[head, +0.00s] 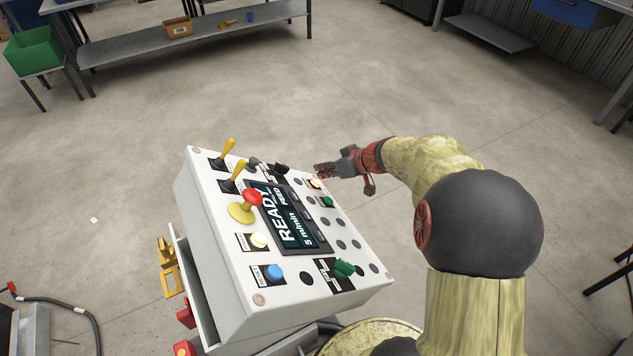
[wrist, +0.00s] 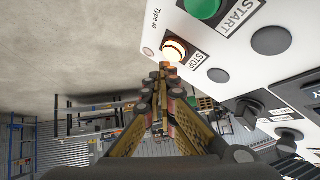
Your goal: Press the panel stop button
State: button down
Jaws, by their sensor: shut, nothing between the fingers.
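The control panel (head: 215,225) is a white tilted box with a dark display reading READY. The stop button (wrist: 174,50) glows warm white in the wrist view, beside a STOP label (wrist: 196,60). It also shows small in the head view (head: 314,183), at the panel's far edge. My gripper (head: 318,170) is shut and empty just beyond that edge, close to the button. In the wrist view its fingertips (wrist: 166,70) appear just below the lit button and cover part of its lower rim. I cannot tell whether they touch it.
The green START button (wrist: 203,7) sits near the stop button. A red mushroom button (head: 251,197) on a yellow base, yellow-handled levers (head: 232,172), a white button (head: 259,240), a blue button (head: 274,271) and a green knob (head: 345,268) crowd the panel. The floor beyond is clear.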

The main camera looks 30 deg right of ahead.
jog(key=d+r, duration=0.3)
jog(key=shift+d+r, duration=0.1)
jog(key=shift+r, duration=0.3)
dwell(0.3)
dwell(0.7)
